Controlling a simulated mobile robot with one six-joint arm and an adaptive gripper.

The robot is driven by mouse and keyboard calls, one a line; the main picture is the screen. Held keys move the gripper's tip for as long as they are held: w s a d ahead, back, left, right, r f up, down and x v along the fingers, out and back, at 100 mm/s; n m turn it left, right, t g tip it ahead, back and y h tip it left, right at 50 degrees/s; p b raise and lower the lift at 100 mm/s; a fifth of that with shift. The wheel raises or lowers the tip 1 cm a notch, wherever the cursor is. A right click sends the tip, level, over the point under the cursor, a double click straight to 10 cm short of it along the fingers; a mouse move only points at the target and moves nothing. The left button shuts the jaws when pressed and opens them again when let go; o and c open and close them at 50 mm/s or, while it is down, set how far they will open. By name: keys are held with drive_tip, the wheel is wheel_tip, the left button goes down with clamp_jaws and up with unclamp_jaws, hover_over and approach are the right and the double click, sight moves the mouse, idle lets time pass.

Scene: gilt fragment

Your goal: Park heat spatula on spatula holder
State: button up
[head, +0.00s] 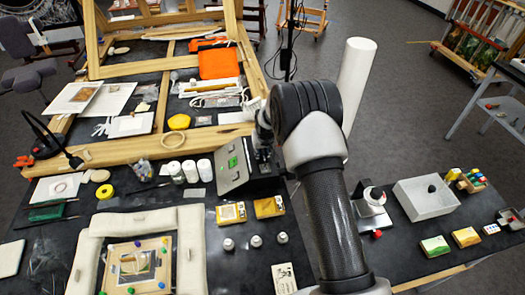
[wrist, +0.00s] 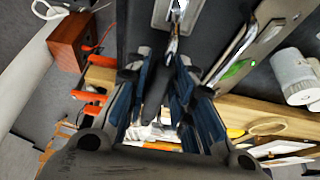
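My gripper (wrist: 158,72) points down beside the grey control box, with its fingers on both sides of a dark handle. The handle belongs to the heat spatula (wrist: 157,88), and the fingers look closed on it. Its bright metal shaft (wrist: 173,42) runs up the wrist view to a pale metal bracket (wrist: 161,13), which looks like the spatula holder. I cannot tell whether the shaft rests on the bracket or hangs just over it. In the head view my gripper (head: 263,153) is partly hidden by my arm, and the spatula and holder are too small to tell.
The grey control box (head: 233,164) with a green display stands just left of my gripper. White jars (head: 190,171) stand left of it. A wooden frame (head: 130,151) lies behind. A reddish wooden block (wrist: 78,42) shows in the wrist view.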

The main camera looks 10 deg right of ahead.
drive_tip(key=shift+o, duration=0.2)
drive_tip(key=o, duration=0.5)
idle(0.3)
drive_tip(key=shift+r+p, duration=1.35)
drive_tip(key=shift+r, duration=2.15)
drive_tip(key=shift+s+f, duration=0.1)
